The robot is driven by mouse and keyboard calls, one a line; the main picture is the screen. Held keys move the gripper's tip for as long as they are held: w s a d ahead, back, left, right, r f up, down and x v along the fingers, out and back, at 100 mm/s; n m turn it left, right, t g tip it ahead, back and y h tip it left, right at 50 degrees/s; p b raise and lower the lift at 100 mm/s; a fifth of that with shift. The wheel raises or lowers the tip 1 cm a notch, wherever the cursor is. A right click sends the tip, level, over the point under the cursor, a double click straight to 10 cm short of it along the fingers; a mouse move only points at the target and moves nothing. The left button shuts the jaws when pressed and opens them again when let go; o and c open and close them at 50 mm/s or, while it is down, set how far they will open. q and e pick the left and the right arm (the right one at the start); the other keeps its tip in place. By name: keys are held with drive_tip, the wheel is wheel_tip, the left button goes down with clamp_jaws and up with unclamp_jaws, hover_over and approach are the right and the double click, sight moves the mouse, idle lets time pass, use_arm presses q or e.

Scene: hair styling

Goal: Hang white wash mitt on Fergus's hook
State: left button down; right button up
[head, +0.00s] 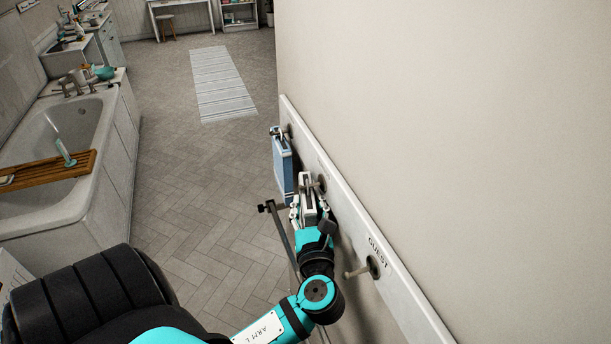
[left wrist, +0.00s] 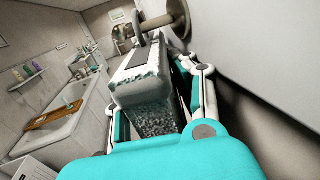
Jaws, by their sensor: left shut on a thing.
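The white wash mitt (head: 308,188) is held upright in my left gripper (head: 309,212), close to the wall. In the left wrist view the mitt (left wrist: 141,84) looks pale with a grey speckled lower part, and its loop (left wrist: 138,27) stands up from its top. A hook (head: 321,183) on the wall rail is right beside the mitt. In the left wrist view this hook (left wrist: 172,20) is a peg close to the loop. I cannot tell whether the loop is around it. No name reads at this hook. My right gripper is not in view.
A blue mitt (head: 283,165) hangs on the farther hook. A nearer empty hook (head: 363,269) sits by the "GUEST" label on the white rail (head: 405,305). A bathtub (head: 75,205) with a wooden tray (head: 48,172) stands left. The floor between is clear up to a striped rug (head: 222,84).

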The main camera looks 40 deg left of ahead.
use_arm(q)
drive_tip(key=shift+w+d+f, duration=0.2)
drive_tip(key=shift+d+f, duration=0.05)
drive_tip(key=shift+f, duration=0.05)
idle(0.4)
drive_tip(key=c, duration=1)
unclamp_jaws()
drive_tip(key=shift+a, duration=0.1)
drive_tip(key=shift+o, duration=0.2)
